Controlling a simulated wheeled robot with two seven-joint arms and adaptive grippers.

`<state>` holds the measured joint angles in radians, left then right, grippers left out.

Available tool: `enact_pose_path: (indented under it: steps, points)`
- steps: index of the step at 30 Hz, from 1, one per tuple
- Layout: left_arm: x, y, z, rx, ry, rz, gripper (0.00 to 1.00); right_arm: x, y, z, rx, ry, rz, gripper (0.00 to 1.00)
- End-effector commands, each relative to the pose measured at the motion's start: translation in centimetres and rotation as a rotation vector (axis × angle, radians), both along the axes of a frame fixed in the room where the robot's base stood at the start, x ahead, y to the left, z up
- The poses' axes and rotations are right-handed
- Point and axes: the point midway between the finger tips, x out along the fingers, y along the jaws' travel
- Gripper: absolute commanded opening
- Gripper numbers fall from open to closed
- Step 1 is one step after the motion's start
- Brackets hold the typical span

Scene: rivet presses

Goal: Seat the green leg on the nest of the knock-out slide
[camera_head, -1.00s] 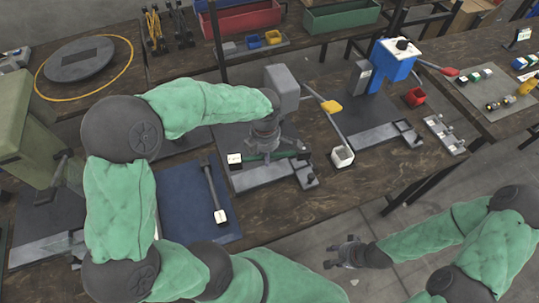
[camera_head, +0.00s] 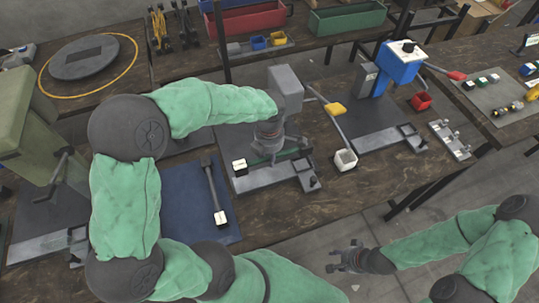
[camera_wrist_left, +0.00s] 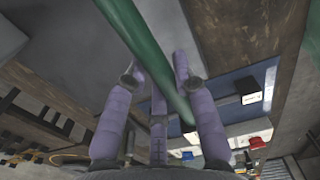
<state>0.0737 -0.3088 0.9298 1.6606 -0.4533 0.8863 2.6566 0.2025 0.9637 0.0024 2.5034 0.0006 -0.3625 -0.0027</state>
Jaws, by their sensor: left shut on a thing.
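The leg also shows in the left wrist view (camera_wrist_left: 160,62), running between the purple fingers (camera_wrist_left: 160,95). It lies just over the grey knock-out slide (camera_head: 262,179) in front of the grey press (camera_head: 285,88). I cannot tell whether it touches the nest, which the leg and gripper partly hide. My right gripper (camera_head: 346,259) hangs empty over the floor, its fingers apart.
A dark bar with a white block (camera_head: 220,217) lies on the blue mat (camera_head: 185,205) to the left. A blue press (camera_head: 398,62) is farther right.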

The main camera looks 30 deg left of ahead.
Motion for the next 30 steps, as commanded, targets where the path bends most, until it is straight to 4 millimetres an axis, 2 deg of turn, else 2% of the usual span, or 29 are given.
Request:
enact_pose_path:
  steps: [18, 24, 30]
  points:
    - [0.0, 0.0, -5.5, 0.001, 0.001, -0.001, 0.0, 0.0, 0.0, -4.4, 0.0, 0.0, 0.0, 0.4]
    - [0.0, 0.0, -6.4, 0.0, 0.0, -0.001, 0.0, 0.0, 0.0, -5.2, 0.0, 0.0, 0.0, 0.4]
    - [0.0, 0.0, -6.5, 0.0, 0.0, 0.0, 0.0, 0.0, 0.0, -5.2, 0.0, 0.0, 0.0, 0.4]
